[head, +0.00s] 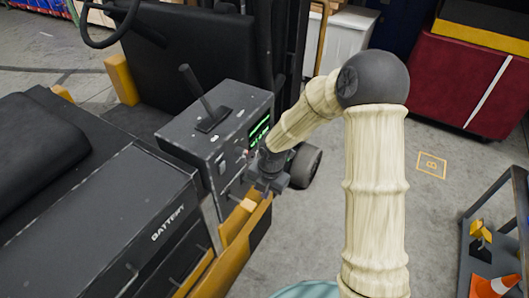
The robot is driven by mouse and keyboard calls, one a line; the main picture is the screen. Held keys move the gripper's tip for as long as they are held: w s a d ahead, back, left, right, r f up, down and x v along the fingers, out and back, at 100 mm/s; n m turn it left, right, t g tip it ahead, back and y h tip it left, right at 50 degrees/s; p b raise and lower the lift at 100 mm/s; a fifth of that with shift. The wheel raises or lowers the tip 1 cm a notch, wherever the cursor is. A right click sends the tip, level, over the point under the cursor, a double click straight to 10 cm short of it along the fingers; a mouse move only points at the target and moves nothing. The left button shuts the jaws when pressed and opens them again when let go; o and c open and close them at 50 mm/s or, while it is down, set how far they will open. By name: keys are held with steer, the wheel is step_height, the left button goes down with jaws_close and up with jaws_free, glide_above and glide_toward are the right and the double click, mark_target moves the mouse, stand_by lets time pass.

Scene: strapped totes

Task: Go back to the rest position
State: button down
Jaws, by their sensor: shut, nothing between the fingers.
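My arm, pale and ribbed with a dark round elbow, rises at the right of the middle and bends down to the left. My gripper (268,186) is at its end, close to the front side of a dark grey control box (195,150). The fingers are small and dark against the box and the yellow frame edge. I cannot tell whether they touch the box. The box has a black lever (203,97) on top and a panel with green lit marks (259,130), partly beside my wrist.
A battery case (130,230) and a seat (40,140) fill the left. A yellow bar (240,220) runs below my gripper. A red tote (465,85) stands at the back right. A cart (495,235) with an orange cone (492,286) is at the right. Grey floor lies between.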

steer(key=s+d+r+m+t, duration=0.1)
steer(key=s+d+r+m, duration=0.5)
steer(key=m, duration=0.8)
steer(key=s+d+r+m+t+h, duration=0.1)
steer(key=s+d+r+m, duration=0.5)
steer(key=m, duration=0.9)
steer(key=shift+s+d+m, duration=0.3)
steer(key=shift+s+d, duration=0.4)
steer(key=shift+d, duration=0.05)
steer(key=shift+w, duration=0.1)
